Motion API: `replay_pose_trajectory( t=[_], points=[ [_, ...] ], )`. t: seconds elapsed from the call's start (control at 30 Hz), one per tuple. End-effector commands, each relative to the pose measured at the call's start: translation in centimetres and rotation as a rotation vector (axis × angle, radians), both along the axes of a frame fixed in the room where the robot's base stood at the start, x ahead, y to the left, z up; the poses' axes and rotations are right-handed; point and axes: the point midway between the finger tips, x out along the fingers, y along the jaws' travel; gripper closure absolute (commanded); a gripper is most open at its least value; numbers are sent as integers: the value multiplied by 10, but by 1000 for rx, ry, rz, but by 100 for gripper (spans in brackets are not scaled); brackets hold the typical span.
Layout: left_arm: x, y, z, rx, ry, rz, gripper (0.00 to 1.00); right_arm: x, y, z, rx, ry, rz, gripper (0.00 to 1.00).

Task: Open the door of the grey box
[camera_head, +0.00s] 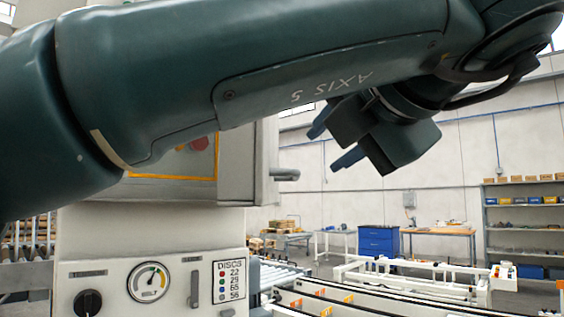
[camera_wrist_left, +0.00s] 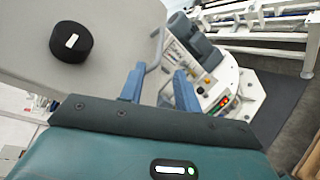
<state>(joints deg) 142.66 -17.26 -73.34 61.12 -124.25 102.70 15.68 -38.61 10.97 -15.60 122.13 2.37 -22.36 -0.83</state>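The grey box (camera_head: 240,165) stands left of centre in the head view, partly hidden behind my left arm. A short bar handle (camera_head: 286,174) sticks out from its right side. In the left wrist view a large flat grey face of the box (camera_wrist_left: 115,30) fills the upper left, and the handle (camera_wrist_left: 153,62) stands at its right edge. My left gripper (camera_head: 333,143) is open and empty, its blue fingers apart, to the upper right of the handle. In the left wrist view the handle appears between the fingertips (camera_wrist_left: 158,80), without visible contact. My right gripper is out of view.
A black round part (camera_wrist_left: 71,42) sits on the grey face. Below the box is a cream panel (camera_head: 150,235) with a gauge and knob. Conveyor rails (camera_head: 340,300) run at lower right. Blue drawers (camera_head: 378,243) and shelves (camera_head: 525,215) stand far back.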

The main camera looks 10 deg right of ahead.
Motion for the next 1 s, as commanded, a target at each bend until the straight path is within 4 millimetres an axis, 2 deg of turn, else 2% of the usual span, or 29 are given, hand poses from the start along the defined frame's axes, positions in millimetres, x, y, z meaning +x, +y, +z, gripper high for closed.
replay_pose_trajectory(
  t=[0.33, 0.47, 0.57, 0.67, 0.7, 0.8, 0.9, 1.0],
  points=[
    [-6, 0, 1, 0, 1, 0, 67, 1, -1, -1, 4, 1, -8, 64],
    [-3, -4, -5, -1, 21, -24, 67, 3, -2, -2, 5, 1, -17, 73],
    [7, -22, -32, -12, 112, -138, 67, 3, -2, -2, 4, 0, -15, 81],
    [14, -56, -81, -65, 283, -361, 67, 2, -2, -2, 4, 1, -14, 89],
    [11, -72, -102, -106, 366, -473, 67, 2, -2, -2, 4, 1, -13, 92],
    [-11, -107, -144, -264, 571, -754, 67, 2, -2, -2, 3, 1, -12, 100],
    [-41, -127, -160, -486, 750, -1002, 67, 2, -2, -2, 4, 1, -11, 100],
    [-66, -131, -155, -769, 896, -1208, 67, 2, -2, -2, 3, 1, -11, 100]
  ],
)
